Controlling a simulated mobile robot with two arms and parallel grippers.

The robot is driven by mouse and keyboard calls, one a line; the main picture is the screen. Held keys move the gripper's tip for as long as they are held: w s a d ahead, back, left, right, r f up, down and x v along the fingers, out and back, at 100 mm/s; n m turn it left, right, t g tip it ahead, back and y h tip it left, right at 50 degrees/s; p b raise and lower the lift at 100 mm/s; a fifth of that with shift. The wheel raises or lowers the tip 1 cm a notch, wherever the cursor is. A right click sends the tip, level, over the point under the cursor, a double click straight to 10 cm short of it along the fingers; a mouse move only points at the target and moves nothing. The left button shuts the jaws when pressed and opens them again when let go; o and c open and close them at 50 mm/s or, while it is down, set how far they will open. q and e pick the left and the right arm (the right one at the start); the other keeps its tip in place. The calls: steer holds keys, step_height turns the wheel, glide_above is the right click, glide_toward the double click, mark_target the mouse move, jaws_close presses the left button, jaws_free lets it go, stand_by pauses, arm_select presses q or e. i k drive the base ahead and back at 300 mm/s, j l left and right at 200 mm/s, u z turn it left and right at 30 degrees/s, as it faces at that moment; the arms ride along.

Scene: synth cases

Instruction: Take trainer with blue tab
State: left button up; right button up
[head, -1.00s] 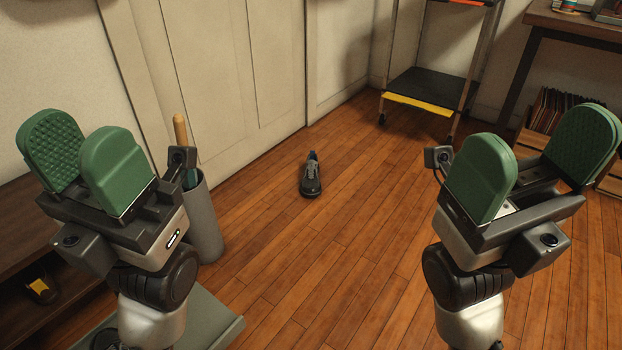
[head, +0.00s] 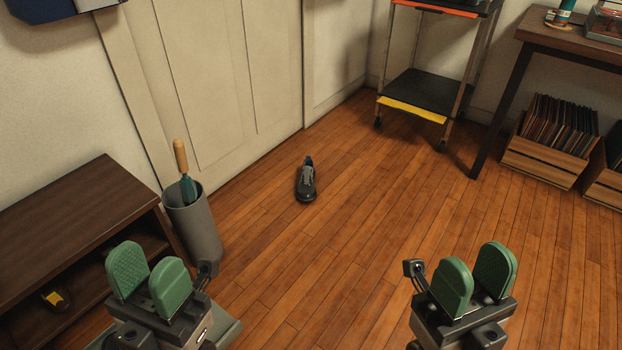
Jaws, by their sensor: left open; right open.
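A dark grey and black trainer (head: 306,182) sits alone on the wooden floor in the middle of the head view, toe towards me. My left gripper (head: 149,272) is open and empty at the lower left, in front of the brown shelf. My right gripper (head: 474,272) is open and empty at the lower right. Both are well apart from the trainer.
A grey bin (head: 194,226) holding a wooden-handled item stands left of the trainer. A low brown shelf (head: 75,220) has a dark item with yellow (head: 55,298) inside. A wheeled cart (head: 420,92) and record crate (head: 540,160) stand behind. The floor around the trainer is clear.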

mark_target(305, 192)
steer(key=i+l+u, duration=0.1)
steer(key=i+l, duration=0.45)
steer(key=i+l+u, duration=0.15)
steer(key=i+l, duration=0.35)
steer(key=l, duration=0.2)
steer(key=i+j+u, duration=0.1)
steer(key=i, duration=0.35)
steer(key=i+j+u, duration=0.1)
steer(key=i+j, duration=0.15)
steer(key=i, duration=0.2)
steer(key=i+j, duration=0.1)
steer(key=i, duration=0.4)
steer(key=i+j, duration=0.2)
steer(key=j+u, duration=0.05)
